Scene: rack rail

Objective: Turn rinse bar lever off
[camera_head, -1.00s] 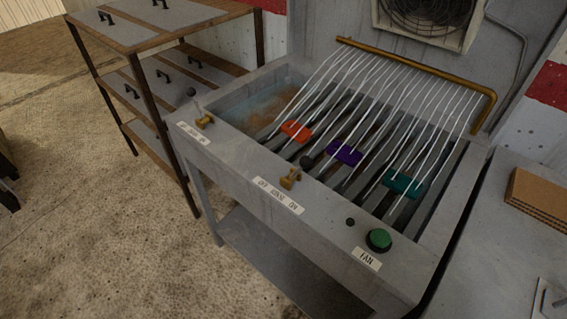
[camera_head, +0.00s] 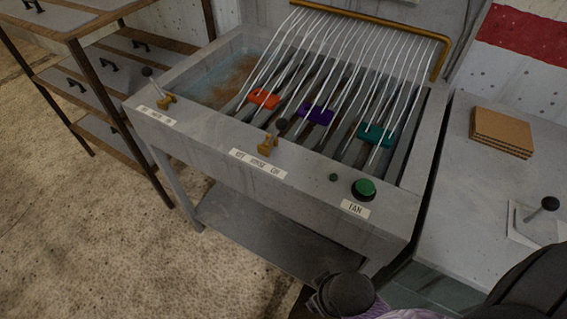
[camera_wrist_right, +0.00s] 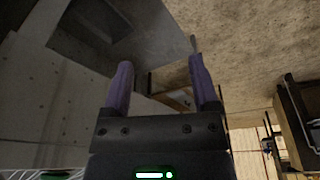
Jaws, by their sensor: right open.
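The rinse lever has a brass base (camera_head: 267,145) and a black knob (camera_head: 282,124). It stands on the front ledge of the grey sink unit (camera_head: 215,150), above a white label (camera_head: 258,163) reading OFF, RINSE, ON from left to right. The lever leans to the right, toward the ON end. My right gripper (camera_wrist_right: 160,78) is open and empty in the right wrist view, its two purple fingers apart. In the head view part of my right arm shows at the bottom right, in front of and below the ledge, well away from the lever. My left gripper is not in view.
Another lever (camera_head: 167,99) on the ledge's left end leans left. A green FAN button (camera_head: 364,188) is on the right. White wires with red, purple and teal clips (camera_head: 375,134) rise behind the ledge. A right-hand counter holds brown boards (camera_head: 502,132) and another lever (camera_head: 545,204).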

